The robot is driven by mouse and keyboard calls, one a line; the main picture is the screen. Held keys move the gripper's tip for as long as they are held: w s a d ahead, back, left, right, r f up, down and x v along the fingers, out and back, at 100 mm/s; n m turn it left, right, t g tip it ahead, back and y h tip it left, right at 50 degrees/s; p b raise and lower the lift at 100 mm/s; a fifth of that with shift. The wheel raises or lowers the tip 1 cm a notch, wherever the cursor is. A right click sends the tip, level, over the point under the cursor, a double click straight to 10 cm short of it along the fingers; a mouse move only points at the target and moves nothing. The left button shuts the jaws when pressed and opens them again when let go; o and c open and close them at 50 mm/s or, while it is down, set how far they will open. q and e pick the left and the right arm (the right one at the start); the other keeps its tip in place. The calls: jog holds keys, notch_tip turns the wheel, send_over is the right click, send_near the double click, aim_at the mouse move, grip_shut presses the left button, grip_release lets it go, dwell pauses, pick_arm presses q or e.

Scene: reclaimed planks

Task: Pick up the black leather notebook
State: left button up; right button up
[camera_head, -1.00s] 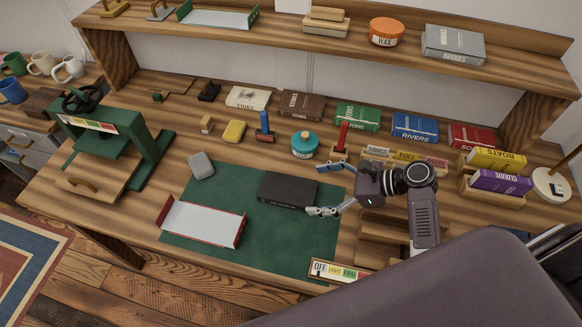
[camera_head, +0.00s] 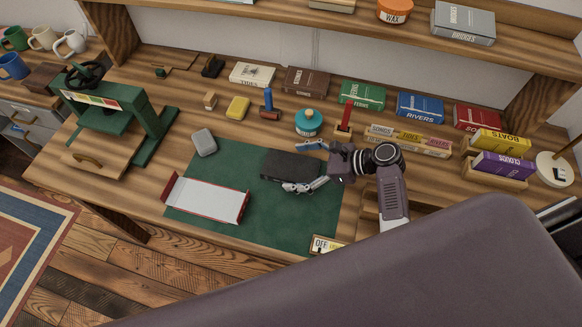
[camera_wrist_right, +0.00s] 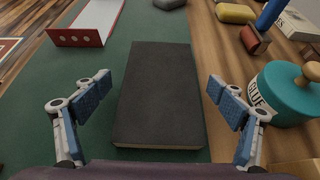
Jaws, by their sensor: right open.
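The black leather notebook (camera_head: 284,166) lies flat on the green mat (camera_head: 222,222), near the mat's back right part. In the right wrist view the notebook (camera_wrist_right: 160,97) lies lengthwise between the two spread fingers, with a gap on each side. My right gripper (camera_head: 308,167) is open at the notebook's right end, one finger on its front side and one on its back side. The gripper also shows in the right wrist view (camera_wrist_right: 163,102). The fingers do not visibly touch the notebook. My left gripper is not in view.
A white tray with red ends (camera_head: 207,199) sits on the mat to the left, and a grey rounded block (camera_head: 204,142) lies behind it. A teal glue jar (camera_head: 309,123) stands close behind the right gripper. A red-handled tool (camera_head: 345,122) and several books line the back.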

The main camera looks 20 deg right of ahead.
jog(key=c, duration=1.2)
jog(key=shift+c, duration=1)
jog(key=shift+r, duration=0.1)
